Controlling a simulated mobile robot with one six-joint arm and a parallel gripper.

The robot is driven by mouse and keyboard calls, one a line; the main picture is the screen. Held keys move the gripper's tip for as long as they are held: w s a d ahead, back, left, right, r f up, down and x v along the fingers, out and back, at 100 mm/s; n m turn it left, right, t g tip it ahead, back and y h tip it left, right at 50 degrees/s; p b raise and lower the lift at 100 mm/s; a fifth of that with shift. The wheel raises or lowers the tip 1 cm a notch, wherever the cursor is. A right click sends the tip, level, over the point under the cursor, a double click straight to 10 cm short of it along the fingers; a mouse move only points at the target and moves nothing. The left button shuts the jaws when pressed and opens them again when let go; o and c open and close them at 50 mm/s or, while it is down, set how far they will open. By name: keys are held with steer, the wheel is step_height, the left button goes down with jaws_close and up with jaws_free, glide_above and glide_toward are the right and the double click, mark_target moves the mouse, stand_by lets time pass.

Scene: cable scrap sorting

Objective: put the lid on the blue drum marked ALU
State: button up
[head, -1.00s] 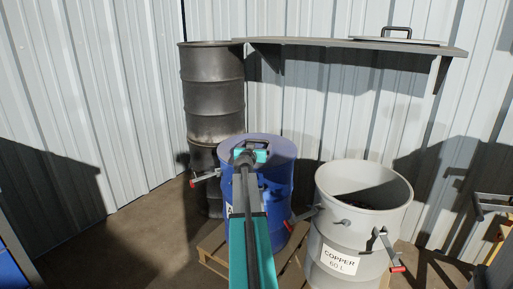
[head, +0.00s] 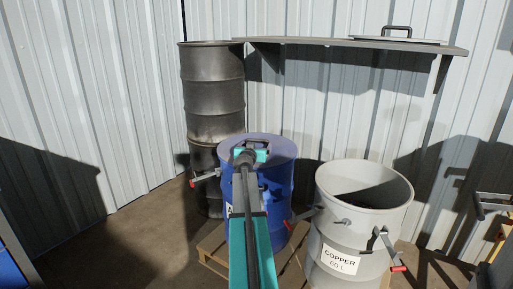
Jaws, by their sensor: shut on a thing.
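The blue drum (head: 278,210) stands on a wooden pallet in the middle of the head view. A blue lid (head: 282,147) lies level over its top; I cannot tell whether it is fully down on the rim. My gripper (head: 251,148) is over the lid, shut on its dark handle, which shows partly behind the gripper. My arm comes from below and hides the drum's front and most of its label, so the marking cannot be read. Open clamp levers with red grips stick out at the drum's left and lower right.
An open grey drum (head: 330,235) labelled COPPER 60 L stands close on the right, its clamps sticking out. Dark steel drums (head: 212,95) are stacked behind left. A wall shelf (head: 340,44) holds a pale lid with a dark handle (head: 397,31). The floor at left is clear.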

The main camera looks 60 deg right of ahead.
steer(key=shift+r, duration=0.1)
stand_by(0.3)
steer(key=o, duration=1.6)
steer(key=shift+c, duration=0.2)
steer(key=shift+p+v, duration=0.6)
steer(key=shift+v, duration=6.4)
steer(key=shift+s, duration=0.15)
